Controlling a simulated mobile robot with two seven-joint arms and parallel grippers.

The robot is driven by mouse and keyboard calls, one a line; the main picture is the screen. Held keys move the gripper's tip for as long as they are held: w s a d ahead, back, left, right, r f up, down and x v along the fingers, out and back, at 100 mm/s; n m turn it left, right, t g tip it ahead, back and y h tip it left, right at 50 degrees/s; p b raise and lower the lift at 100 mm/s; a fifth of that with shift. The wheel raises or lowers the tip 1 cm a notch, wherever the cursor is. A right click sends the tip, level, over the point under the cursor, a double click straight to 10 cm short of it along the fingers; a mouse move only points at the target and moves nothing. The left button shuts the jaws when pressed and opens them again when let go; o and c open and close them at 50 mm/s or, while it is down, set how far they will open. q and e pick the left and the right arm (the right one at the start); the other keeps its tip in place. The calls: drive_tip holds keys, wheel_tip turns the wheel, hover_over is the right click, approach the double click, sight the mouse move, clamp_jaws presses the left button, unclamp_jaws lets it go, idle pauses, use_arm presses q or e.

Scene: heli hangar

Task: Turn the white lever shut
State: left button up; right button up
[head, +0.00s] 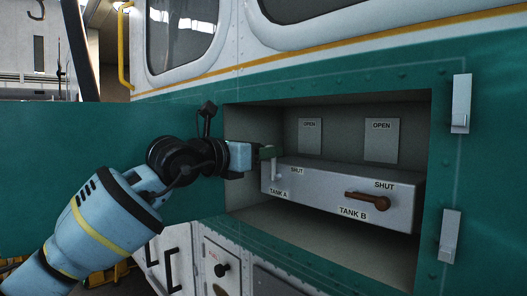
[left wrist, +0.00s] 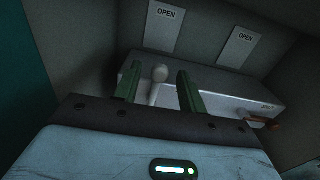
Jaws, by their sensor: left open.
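The white lever (head: 274,170) is on the TANK A side of the grey valve box and stands roughly upright. Its top is partly hidden by my left gripper (head: 270,153) in the head view. In the left wrist view the white lever (left wrist: 154,93) shows with its round knob between the two green fingers of my left gripper (left wrist: 159,72). The fingers are open, one on each side of the lever, with visible gaps. My right gripper is not in view.
The grey box (head: 312,190) sits inside a recess in the green hull. A brown lever (head: 367,199) marked TANK B lies sideways on its right. OPEN plates (head: 381,141) are behind the box. The recess edges surround my left gripper's reach; two latches (head: 461,103) flank the right side.

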use_arm(q)
drive_tip(key=shift+w+d, duration=0.15)
clamp_jaws()
idle(0.4)
